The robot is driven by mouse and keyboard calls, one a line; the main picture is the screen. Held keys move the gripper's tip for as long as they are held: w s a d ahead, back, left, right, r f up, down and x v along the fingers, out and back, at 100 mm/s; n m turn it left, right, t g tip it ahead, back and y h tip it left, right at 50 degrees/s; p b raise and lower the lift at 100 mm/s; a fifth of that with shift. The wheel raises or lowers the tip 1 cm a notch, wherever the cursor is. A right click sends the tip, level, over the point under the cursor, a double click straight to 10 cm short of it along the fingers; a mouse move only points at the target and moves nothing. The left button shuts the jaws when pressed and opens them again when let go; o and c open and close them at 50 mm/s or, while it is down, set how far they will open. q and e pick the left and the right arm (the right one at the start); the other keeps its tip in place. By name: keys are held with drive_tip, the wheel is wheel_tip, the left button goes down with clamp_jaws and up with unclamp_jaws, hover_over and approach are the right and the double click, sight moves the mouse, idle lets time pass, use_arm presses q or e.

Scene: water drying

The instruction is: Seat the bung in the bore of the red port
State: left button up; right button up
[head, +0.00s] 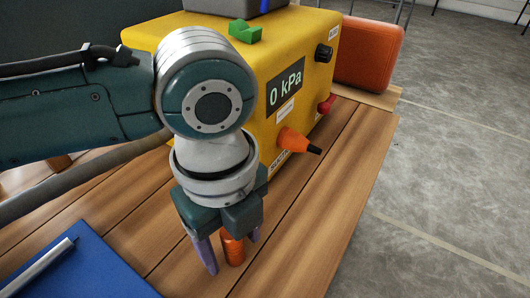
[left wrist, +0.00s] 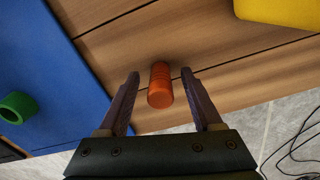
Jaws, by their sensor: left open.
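The bung appears to be the orange ribbed cylinder (head: 233,250), standing on the wooden table. My left gripper (head: 231,256) points down over it, open, with one purple finger on each side. In the left wrist view the orange cylinder (left wrist: 160,85) lies between the two fingertips (left wrist: 160,74), with a gap on both sides. A small red fitting (head: 326,104) on the front of the yellow box (head: 235,82) looks like the red port; its bore cannot be made out. My right gripper is not in view.
An orange cone with a black tip (head: 296,141) and a black knob (head: 323,53) stick out from the yellow box. A blue mat (head: 95,272) lies at lower left, with a green ring (left wrist: 17,107) on it. An orange case (head: 368,55) stands behind. The table's right side is clear.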

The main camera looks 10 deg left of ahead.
use_arm(q)
drive_tip(key=shift+f, duration=0.3)
clamp_jaws()
idle(0.3)
